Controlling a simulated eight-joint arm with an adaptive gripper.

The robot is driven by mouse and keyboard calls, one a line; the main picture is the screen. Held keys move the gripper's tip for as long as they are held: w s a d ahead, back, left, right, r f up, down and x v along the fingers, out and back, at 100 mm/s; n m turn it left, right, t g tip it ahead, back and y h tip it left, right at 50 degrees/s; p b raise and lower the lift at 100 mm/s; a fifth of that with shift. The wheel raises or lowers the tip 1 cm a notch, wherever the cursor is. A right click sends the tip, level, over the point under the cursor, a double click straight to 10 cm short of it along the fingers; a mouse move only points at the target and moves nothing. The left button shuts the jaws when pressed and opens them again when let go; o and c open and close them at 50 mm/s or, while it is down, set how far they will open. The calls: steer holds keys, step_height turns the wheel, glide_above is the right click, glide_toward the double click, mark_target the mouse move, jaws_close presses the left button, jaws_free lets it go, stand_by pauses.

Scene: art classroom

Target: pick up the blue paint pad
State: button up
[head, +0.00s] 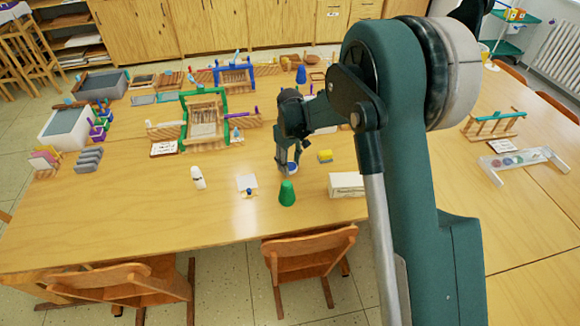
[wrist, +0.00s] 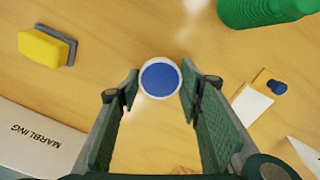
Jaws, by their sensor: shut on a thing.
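The blue paint pad (wrist: 160,77) is a round blue disc with a white rim. In the wrist view it sits between my two fingertips, which touch or nearly touch its rim on both sides. My gripper (wrist: 160,92) is shut on it. In the head view my gripper (head: 286,164) points down at the table, and the pad (head: 292,166) shows as a small blue spot between the fingers. The fingers partly hide it there. It appears at or very close to the table top; any gap beneath cannot be made out.
A yellow sponge block (head: 325,156) and a white box marked "MARBLING" (wrist: 35,138) are close by. Wooden frames (head: 205,120) stand behind.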

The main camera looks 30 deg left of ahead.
mark_target(290, 167)
step_height(290, 167, up, 8)
steer(key=p, duration=0.1)
steer(key=shift+r, duration=0.25)
